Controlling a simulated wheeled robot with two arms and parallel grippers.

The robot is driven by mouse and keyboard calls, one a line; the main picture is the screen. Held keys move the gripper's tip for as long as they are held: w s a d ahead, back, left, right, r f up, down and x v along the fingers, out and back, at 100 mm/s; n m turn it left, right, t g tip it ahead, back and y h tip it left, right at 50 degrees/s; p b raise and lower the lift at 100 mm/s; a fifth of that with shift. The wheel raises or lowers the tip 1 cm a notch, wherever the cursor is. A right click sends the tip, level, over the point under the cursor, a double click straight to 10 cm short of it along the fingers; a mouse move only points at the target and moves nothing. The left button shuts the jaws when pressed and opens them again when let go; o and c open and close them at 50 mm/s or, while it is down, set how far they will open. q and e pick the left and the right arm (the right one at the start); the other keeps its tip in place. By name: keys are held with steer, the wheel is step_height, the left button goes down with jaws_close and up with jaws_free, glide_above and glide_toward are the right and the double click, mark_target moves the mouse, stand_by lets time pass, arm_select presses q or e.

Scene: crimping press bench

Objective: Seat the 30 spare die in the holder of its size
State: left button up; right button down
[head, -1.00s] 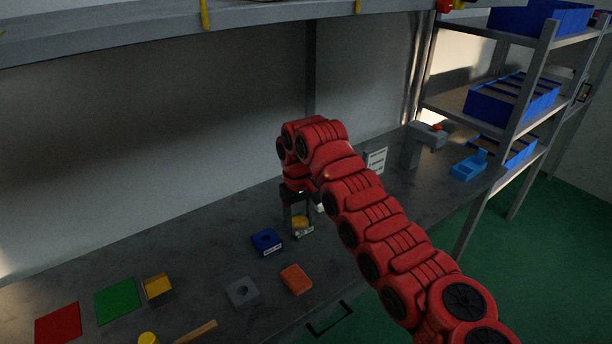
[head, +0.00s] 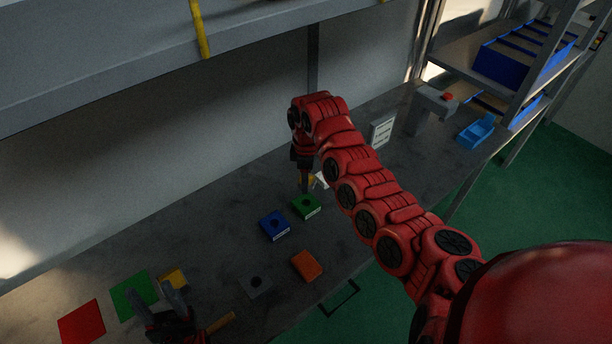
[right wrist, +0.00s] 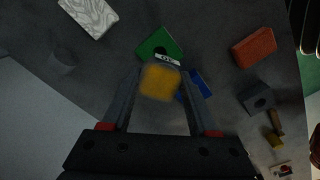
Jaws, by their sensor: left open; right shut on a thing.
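My right gripper (head: 306,188) is shut on a yellow die (right wrist: 160,82), held between its fingers in the right wrist view. In the head view the die is mostly hidden behind a finger. A green holder (head: 306,207) with a round hole stands just in front of and below the gripper; it also shows beyond the die in the right wrist view (right wrist: 154,42), its label too small to read. A blue holder (head: 273,224) with a hole sits beside it on the left. My left gripper (head: 155,291) is open and empty at the lower left.
An orange block (head: 307,265) and a grey holed block (head: 257,286) lie nearer the front edge. Red (head: 82,322) and green mats (head: 128,300), a yellow-topped block (head: 175,275) and a wooden handle (head: 222,322) lie left. A white sign (head: 382,132) and grey press (head: 427,108) stand right.

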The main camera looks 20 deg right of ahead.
steer(key=shift+w+f+b, duration=0.1)
steer(key=shift+f+b, duration=0.05)
steer(key=shift+b, duration=0.15)
steer(key=shift+f+b, duration=0.3)
steer(key=shift+f, duration=0.3)
step_height(320, 180, down, 2)
steer(key=shift+f+b, duration=0.2)
steer(key=shift+b, duration=0.45)
steer(key=shift+f+b, duration=0.4)
steer(key=shift+f, duration=0.6)
steer(key=shift+f+b, duration=0.6)
steer(key=shift+f, duration=0.15)
steer(key=shift+r, duration=0.2)
stand_by(0.4)
